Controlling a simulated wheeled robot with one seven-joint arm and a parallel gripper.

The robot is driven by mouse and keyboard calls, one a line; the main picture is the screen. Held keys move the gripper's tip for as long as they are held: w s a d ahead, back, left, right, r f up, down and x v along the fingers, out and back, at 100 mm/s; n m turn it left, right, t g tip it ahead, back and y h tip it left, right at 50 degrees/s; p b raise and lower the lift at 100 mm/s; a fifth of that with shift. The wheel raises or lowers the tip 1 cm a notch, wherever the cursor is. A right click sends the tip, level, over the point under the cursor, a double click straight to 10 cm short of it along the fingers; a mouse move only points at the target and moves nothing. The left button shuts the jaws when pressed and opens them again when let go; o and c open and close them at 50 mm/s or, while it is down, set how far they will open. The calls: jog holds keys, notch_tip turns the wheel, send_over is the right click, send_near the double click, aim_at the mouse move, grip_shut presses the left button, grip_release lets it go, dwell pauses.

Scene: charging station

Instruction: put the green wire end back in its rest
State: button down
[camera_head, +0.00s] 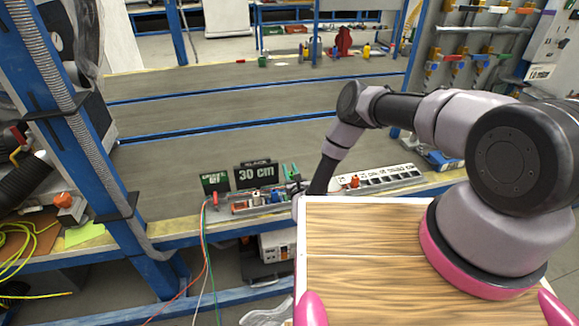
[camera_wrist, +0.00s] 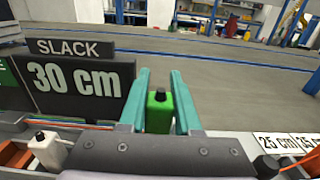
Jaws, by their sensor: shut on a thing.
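The green wire end (camera_wrist: 158,112) is a small green block with a dark tip, upright between the two teal fingers of my gripper (camera_wrist: 158,95) in the wrist view. My gripper is shut on it. In the head view my gripper (camera_head: 290,171) is low over the bench's front edge, just right of the black "SLACK 30 cm" sign (camera_head: 257,174). The green wire's rest cannot be made out; my gripper's body covers the area below the fingers. A white wire end (camera_wrist: 46,148) stands at the lower left of the wrist view.
A smaller green-lettered sign (camera_head: 215,182) stands left of the black sign. A red wire end (camera_head: 215,200) is beside it. A white strip with dark slots (camera_head: 385,177) lies to the right, with an orange piece (camera_head: 354,181) at its left end.

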jog(key=shift+f, duration=1.75)
jog(key=shift+f, duration=2.05)
jog(key=c, duration=0.5)
grip_release()
jog(key=v, duration=1.1)
jog(key=shift+w, duration=0.1)
